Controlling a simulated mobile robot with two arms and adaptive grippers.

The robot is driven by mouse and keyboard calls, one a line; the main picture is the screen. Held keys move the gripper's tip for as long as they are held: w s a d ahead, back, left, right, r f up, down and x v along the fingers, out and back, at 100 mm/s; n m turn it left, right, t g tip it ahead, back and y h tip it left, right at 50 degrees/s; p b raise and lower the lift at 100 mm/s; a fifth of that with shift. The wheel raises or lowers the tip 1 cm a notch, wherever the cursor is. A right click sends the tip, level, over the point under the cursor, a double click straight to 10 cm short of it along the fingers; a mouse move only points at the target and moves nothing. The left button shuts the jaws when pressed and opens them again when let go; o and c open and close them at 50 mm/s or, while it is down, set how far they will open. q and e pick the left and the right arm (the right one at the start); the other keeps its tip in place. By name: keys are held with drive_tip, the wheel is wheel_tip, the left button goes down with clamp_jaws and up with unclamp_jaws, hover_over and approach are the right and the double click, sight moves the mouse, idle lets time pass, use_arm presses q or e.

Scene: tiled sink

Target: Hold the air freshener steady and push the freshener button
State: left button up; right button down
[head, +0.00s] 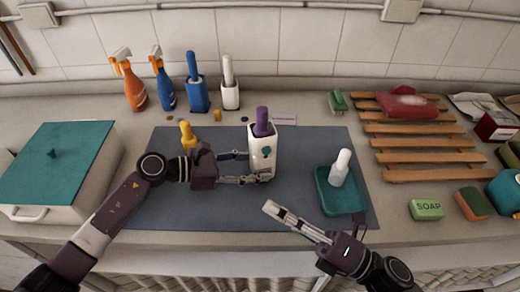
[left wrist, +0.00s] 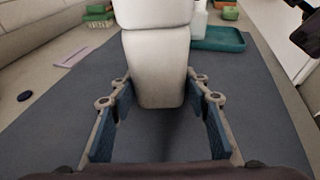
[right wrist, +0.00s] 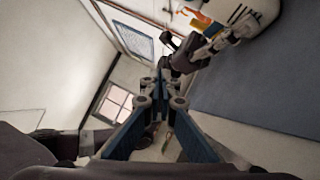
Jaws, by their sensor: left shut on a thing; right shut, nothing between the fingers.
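The air freshener is a white upright body (head: 262,158) with a teal mark and a purple top (head: 262,122), standing on the grey mat. The purple top looks like the freshener button, though I cannot tell for sure. My left gripper (head: 258,167) is shut on the white body, with one finger at each side. The left wrist view shows the body (left wrist: 156,70) between the two fingers. My right gripper (head: 270,209) is shut and empty, below the freshener and apart from it. In the right wrist view its fingertips (right wrist: 160,90) are together, and the freshener (right wrist: 262,8) is partly cut off at the top.
A teal tray (head: 342,203) with a white bottle (head: 340,168) stands right of the freshener. A small yellow bottle (head: 187,135) stands behind my left arm. Spray bottles and brush holders line the wall. A wooden rack (head: 425,146), soap (head: 426,210) and sponge (head: 472,203) lie right.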

use_arm(q)
drive_tip(key=shift+s+f, duration=0.15)
drive_tip(key=shift+f, duration=0.05)
use_arm(e)
drive_tip(key=w+d+r+n, duration=0.1)
drive_tip(key=w+r, duration=0.1)
approach(254, 150)
drive_tip(key=shift+n+t, duration=0.3)
drive_tip(key=shift+s+a+x, duration=0.1)
drive_tip(key=shift+s+x, duration=0.1)
drive_tip(key=shift+x, duration=0.95)
drive_tip(key=shift+s+a+x, duration=0.1)
drive_tip(key=shift+s+x, duration=0.05)
drive_tip(key=shift+x, duration=1)
use_arm(q)
drive_tip(key=shift+r, duration=0.1)
use_arm(e)
drive_tip(key=shift+w, duration=0.1)
drive_tip(key=shift+w+a, duration=0.1)
drive_tip(key=shift+w, duration=0.25)
drive_tip(key=shift+s, duration=0.45)
